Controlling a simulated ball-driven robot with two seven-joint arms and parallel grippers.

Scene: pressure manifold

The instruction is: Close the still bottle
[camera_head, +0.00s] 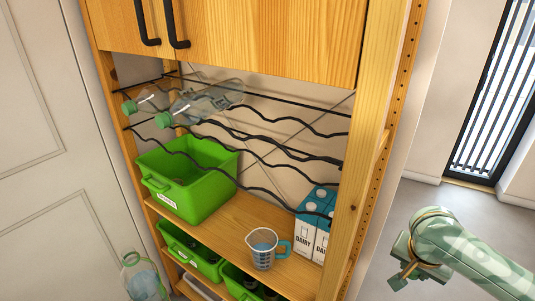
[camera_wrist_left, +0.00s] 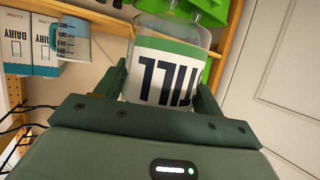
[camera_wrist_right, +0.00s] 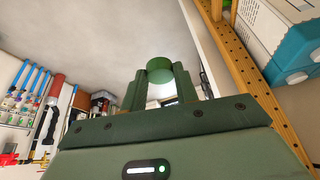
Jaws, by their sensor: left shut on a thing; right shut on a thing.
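The still bottle (camera_wrist_left: 165,65) is clear, with a white label and green band; the letters "TILL" show upside down in the left wrist view. My left gripper (camera_wrist_left: 160,88) is shut on its labelled body. In the head view a clear bottle (camera_head: 143,284) with green on it shows at the bottom left corner, cut by the frame edge; its mouth is not clear. My right gripper (camera_wrist_right: 158,86) is shut on a green round cap (camera_wrist_right: 160,65) at its fingertips. In the head view my right gripper (camera_head: 398,275) is at the lower right, far from the bottle.
Two clear bottles with green caps (camera_head: 165,119) lie on the wavy wire rack (camera_head: 290,120). Below are a green bin (camera_head: 205,205), a measuring jug (camera_head: 263,250) and dairy cartons (camera_head: 312,225). A wooden post (camera_head: 365,150) stands between the shelf and my right gripper. Open floor lies at right.

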